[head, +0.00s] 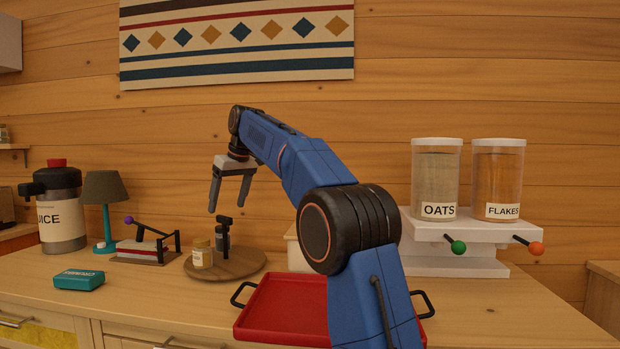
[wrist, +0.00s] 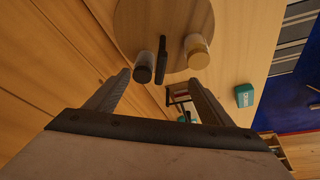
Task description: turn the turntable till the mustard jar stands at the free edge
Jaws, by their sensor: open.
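The round wooden turntable (head: 240,268) lies on the counter, left of the red tray. A yellowish jar (head: 202,254) with a pale label stands at its front left; it looks like the mustard, but the label is too small to read. A dark jar (head: 222,240) stands farther back, partly hidden by a dark upright post (head: 226,222). The wrist view shows the turntable (wrist: 140,18), yellowish jar (wrist: 198,54), dark jar (wrist: 144,68) and post (wrist: 161,62). My gripper (head: 226,208) is open and empty above the turntable, pointing down; its fingers also show in the wrist view (wrist: 158,82).
A red tray (head: 285,308) with black handles lies to the right. A lever device (head: 142,250), teal box (head: 79,280), lamp (head: 104,190) and juice jug (head: 63,215) stand left. The oats (head: 437,180) and flakes (head: 498,180) dispensers stand right. Counter in front of the turntable is clear.

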